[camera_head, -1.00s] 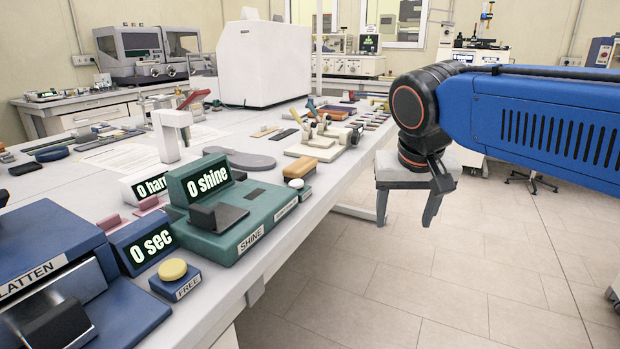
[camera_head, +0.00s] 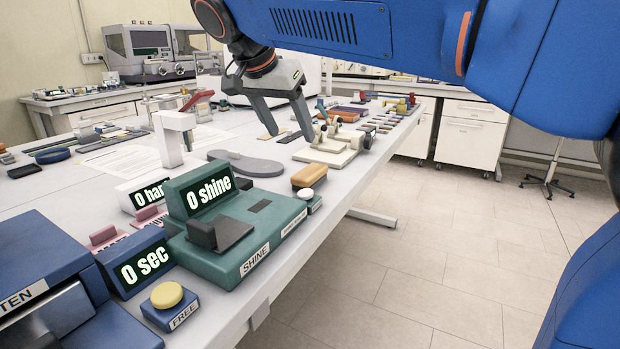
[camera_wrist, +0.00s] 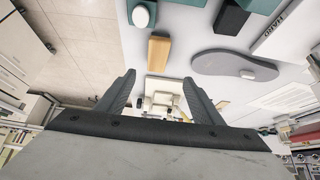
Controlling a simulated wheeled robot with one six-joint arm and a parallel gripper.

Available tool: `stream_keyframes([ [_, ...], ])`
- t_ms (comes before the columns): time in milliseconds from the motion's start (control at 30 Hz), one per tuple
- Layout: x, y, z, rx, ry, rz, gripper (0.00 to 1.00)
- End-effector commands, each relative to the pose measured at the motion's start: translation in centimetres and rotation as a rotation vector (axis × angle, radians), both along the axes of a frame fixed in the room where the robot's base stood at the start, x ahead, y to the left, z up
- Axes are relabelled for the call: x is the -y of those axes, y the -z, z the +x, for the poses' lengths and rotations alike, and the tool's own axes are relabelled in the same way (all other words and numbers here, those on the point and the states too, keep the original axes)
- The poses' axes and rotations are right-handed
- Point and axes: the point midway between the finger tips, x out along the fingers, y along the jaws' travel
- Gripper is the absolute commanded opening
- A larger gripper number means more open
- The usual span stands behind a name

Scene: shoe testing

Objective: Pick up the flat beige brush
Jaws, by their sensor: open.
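A thin flat beige piece (camera_head: 265,138) lies on the bench, partly hidden behind my gripper. A tan, brush-like block (camera_head: 309,175) lies near the bench's front edge; it also shows in the wrist view (camera_wrist: 158,52), in line with the gap between my fingertips. I cannot tell for certain which of the two is the flat beige brush. My gripper (camera_head: 292,138) is open and empty above the bench, fingers pointing down, behind the tan block in the head view. Its two fingers also show apart in the wrist view (camera_wrist: 159,77).
A green shine tester (camera_head: 245,225) stands in front of the tan block, with a white-topped button (camera_head: 305,194) close by. A grey sole-shaped pad (camera_head: 250,166) lies to the left. A cream fixture (camera_head: 335,148) stands to the right. The floor (camera_head: 410,240) beside the bench is clear.

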Motion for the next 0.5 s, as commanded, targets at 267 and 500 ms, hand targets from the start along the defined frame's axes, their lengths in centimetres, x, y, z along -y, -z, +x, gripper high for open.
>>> stream_keyframes([
  [267,1.7,4.3,2.2,-0.003,0.001,0.0,0.61],
  [500,2.8,7.5,3.9,-0.003,0.0,-0.001,0.61],
])
